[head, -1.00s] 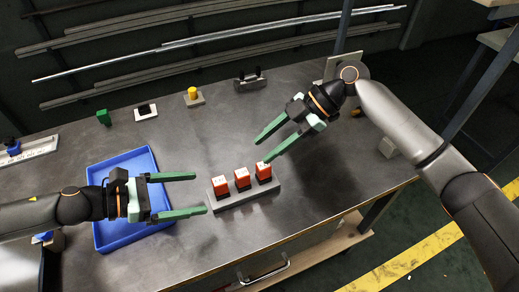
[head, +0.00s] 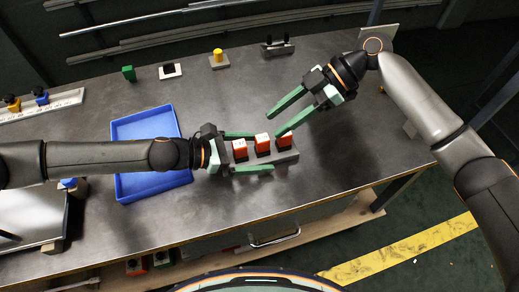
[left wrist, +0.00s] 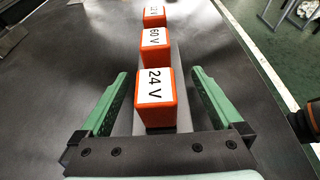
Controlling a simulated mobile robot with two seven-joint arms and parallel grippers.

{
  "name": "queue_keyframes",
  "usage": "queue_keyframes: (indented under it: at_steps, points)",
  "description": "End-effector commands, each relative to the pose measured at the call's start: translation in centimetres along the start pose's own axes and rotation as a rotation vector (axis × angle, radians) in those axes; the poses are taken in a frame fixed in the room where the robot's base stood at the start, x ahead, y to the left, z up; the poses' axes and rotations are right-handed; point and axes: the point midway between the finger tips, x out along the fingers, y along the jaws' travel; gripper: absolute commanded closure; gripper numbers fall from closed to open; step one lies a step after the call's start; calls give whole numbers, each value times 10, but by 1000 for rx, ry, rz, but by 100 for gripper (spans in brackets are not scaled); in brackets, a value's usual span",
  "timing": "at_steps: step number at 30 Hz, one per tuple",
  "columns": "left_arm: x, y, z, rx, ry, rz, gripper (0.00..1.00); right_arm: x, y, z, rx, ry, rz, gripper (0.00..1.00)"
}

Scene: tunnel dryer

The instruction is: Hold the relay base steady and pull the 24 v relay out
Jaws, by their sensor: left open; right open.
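A grey relay base (head: 287,157) holds three orange relays with white label tops in a row. The 24 V relay (left wrist: 156,100) is nearest in the left wrist view; in the head view it is the leftmost relay (head: 240,149). My left gripper (head: 263,152) is open, its green fingers on either side of the base and the 24 V relay, with gaps showing in the left wrist view. My right gripper (head: 275,125) is open and empty, above and behind the right end of the row.
The 60 V relay (left wrist: 155,47) and a third relay (left wrist: 154,16) stand behind the 24 V one. A blue tray (head: 150,187) lies left of the base, under my left arm. A yellow knob block (head: 218,59) and a green block (head: 129,73) stand at the back.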

Motion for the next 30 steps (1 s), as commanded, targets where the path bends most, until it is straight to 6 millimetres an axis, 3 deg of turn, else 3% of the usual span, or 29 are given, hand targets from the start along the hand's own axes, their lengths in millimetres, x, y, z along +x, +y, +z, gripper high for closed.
queue_keyframes:
  at_steps: [12,30]
  points:
    - [9,0,0,0,0,0,0,0,0,0,0,0,0,50]
    - [8,0,0,0,0,0,66,0,0,0,0,0,0,50]
